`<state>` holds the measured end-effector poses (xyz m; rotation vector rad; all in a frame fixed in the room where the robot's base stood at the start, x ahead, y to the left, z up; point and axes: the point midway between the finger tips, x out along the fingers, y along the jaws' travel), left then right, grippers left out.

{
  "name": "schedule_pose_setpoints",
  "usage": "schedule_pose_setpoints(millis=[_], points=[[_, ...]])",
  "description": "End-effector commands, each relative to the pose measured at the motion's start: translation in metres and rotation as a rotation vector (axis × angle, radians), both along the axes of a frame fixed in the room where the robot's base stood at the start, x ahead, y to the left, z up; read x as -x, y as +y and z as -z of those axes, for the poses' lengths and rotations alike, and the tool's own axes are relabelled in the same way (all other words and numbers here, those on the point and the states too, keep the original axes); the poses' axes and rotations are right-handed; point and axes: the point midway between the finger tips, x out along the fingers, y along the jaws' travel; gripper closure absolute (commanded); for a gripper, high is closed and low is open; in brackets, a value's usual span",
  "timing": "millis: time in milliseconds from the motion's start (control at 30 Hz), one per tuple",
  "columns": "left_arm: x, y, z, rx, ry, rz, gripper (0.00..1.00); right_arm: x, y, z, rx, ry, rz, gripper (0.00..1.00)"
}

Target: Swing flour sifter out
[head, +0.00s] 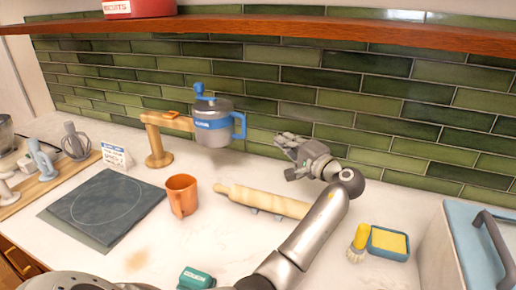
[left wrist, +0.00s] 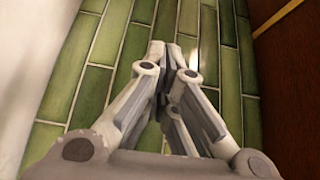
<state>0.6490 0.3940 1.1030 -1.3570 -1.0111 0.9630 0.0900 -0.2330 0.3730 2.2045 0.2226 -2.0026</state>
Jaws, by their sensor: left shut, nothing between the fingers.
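The flour sifter (head: 212,133) is a grey canister with a blue label band, a blue crank on top and a blue handle (head: 241,125) on its right side. It hangs at the end of a wooden swing arm (head: 168,121) on a wooden post (head: 158,148), in front of the tiled wall. My left gripper (head: 282,141) is to the right of the handle, apart from it, with its fingers pointing left. It is shut and empty. In the left wrist view the shut fingers (left wrist: 168,58) show against green tiles; the sifter is not seen there. My right gripper is not in view.
An orange mug (head: 182,196) and a rolling pin (head: 262,201) lie below on the counter. A dark square plate (head: 108,205) is at left. A brush (head: 359,243), a sponge tray (head: 388,244) and a blue-lidded box (head: 470,245) are at right. A wooden shelf (head: 300,27) runs above.

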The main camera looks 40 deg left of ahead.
Motion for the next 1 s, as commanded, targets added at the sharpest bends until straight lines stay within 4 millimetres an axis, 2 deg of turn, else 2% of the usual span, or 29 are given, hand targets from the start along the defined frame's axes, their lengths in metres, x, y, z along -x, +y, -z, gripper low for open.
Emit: schedule_pose_setpoints(millis=[367,533,667,1000], points=[[0.0,0.0,0.002,0.0,0.0,0.0,1.0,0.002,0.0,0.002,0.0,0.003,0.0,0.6],[-0.003,0.01,0.002,0.0,0.0,-0.002,1.0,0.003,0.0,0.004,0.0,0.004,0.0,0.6],[-0.008,0.029,0.002,-0.002,-0.002,-0.003,1.0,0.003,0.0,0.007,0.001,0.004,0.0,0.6],[-0.03,0.101,0.002,-0.001,-0.001,-0.004,1.0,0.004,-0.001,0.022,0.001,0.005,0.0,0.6]])
